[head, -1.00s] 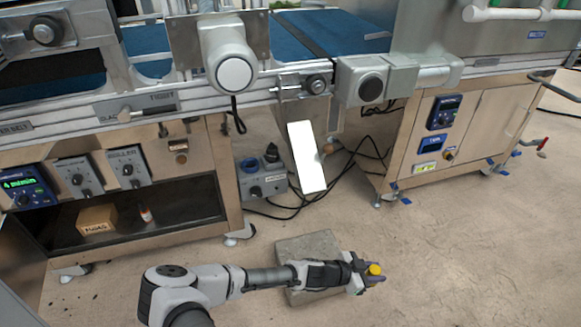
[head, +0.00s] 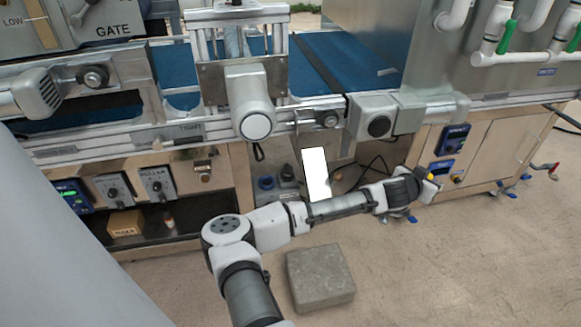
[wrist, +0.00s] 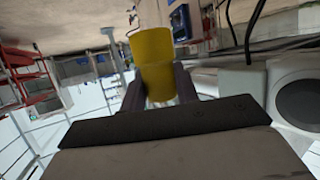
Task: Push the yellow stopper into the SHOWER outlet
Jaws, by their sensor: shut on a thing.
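My gripper (head: 430,184) is shut on the yellow stopper (head: 432,177), out at the right in front of the steel cabinet, off the floor. In the wrist view the stopper (wrist: 153,55) is a plain yellow cylinder between my two dark fingers (wrist: 158,90), sticking out past their tips. A grey box with a blue socket (head: 266,183) and a dark socket (head: 287,173) stands on the floor under the conveyor. My arm partly covers it. I cannot read an outlet marked SHOWER in any view.
A concrete block (head: 320,278) lies on the floor below my arm. A bright white panel (head: 316,175) slopes beside the grey box, with black cables to its right. The floor at lower right is clear.

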